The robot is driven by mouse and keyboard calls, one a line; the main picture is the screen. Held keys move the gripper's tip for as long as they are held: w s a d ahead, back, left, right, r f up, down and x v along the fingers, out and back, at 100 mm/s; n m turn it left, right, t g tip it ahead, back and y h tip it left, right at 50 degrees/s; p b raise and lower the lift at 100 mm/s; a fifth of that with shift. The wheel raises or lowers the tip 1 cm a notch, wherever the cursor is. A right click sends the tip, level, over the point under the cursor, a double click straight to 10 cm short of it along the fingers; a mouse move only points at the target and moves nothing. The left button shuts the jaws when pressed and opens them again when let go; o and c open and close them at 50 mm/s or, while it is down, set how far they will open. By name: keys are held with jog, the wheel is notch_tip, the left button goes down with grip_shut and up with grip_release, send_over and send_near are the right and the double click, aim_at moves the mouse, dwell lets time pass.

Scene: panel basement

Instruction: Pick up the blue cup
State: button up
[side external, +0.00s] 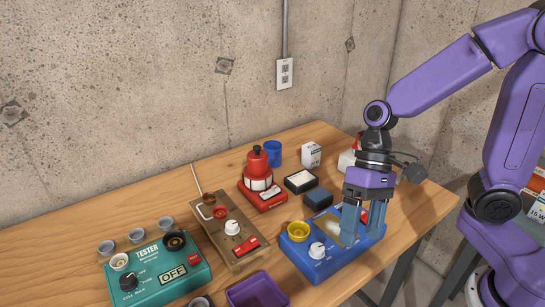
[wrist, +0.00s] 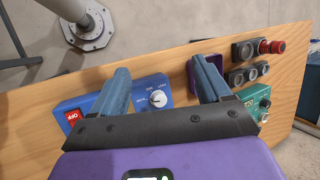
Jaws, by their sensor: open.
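The blue cup (side external: 274,153) stands on the wooden table near the back wall, behind the red device with a black knob. I do not make it out in the wrist view. My gripper (side external: 353,221) is open and points down over the blue panel box (side external: 318,266), well to the right of and nearer than the cup. In the wrist view my gripper (wrist: 165,85) shows two blue fingers spread apart with nothing between them, and the blue panel box (wrist: 147,97) lies beneath. I cannot tell whether the fingertips touch the box.
The red device (side external: 262,190), a white box (side external: 311,154), a black-and-white box (side external: 300,181) and a dark blue block (side external: 318,199) stand around the cup. A brown panel (side external: 222,222), green tester (side external: 160,276) and purple tray (side external: 257,291) lie left and nearer. The wooden table's (side external: 60,250) left part is bare.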

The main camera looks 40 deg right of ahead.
jog(key=w+a+m+t+y, duration=0.1)
jog(key=w+a+m+y, duration=0.1)
jog(key=w+m, duration=0.35)
jog(key=w+a+m+t+y, duration=0.1)
jog(key=w+a+m+y, duration=0.25)
jog(key=w, duration=0.35)
jog(key=m+t+h, duration=0.6)
jog(key=m+t, duration=0.9)
jog(key=m, duration=0.9)
send_near(280, 148)
jog(key=x, duration=1.1)
jog(key=shift+w+f, duration=0.1)
jog(key=shift+f, duration=0.05)
jog(key=c, duration=0.8)
